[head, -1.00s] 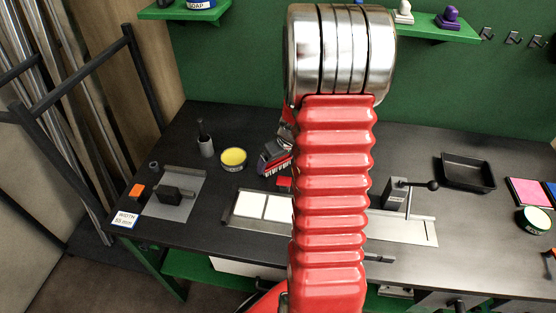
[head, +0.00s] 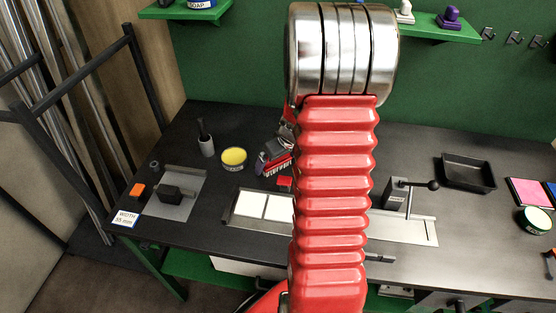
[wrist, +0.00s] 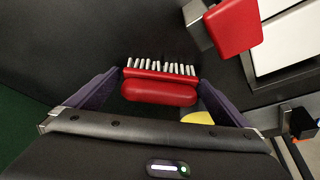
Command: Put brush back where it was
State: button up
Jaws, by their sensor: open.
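The red brush (wrist: 160,87) with a row of pale bristles is between the two dark fingers of my gripper (wrist: 158,88) in the wrist view. The fingers are open, one at each end of the brush. The brush appears to be at the dark bench top; whether either finger touches it is not clear. In the head view my gripper (head: 267,160) is low over the bench, right of the yellow-topped tin, and largely hidden behind my red arm sleeve. The brush (head: 279,168) shows there only as a small red and pale patch.
A red block (wrist: 235,24) stands close by, beside the plate with white tiles (head: 251,204). The yellow tin (head: 233,158) and a dark bottle (head: 205,139) stand to the left. A black tray (head: 467,173) lies far right. Bare bench lies behind the bottle and tin.

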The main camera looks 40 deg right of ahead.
jog(key=v, duration=1.1)
jog(key=shift+r, duration=0.3)
dwell(0.3)
jog(key=shift+a, duration=0.1)
jog(key=s+a+r+n, duration=0.1)
jog(key=a+r, duration=0.3)
jog(key=a, duration=0.4)
jog(key=a+r, duration=0.5)
jog(key=a, duration=0.3)
jog(key=s+a+r+t, duration=0.1)
jog(key=s+a+r, duration=0.3)
jog(key=s+a, duration=0.7)
jog(key=a, duration=0.3)
jog(key=shift+r+n+y, duration=0.2)
jog(key=shift+n+y, duration=0.1)
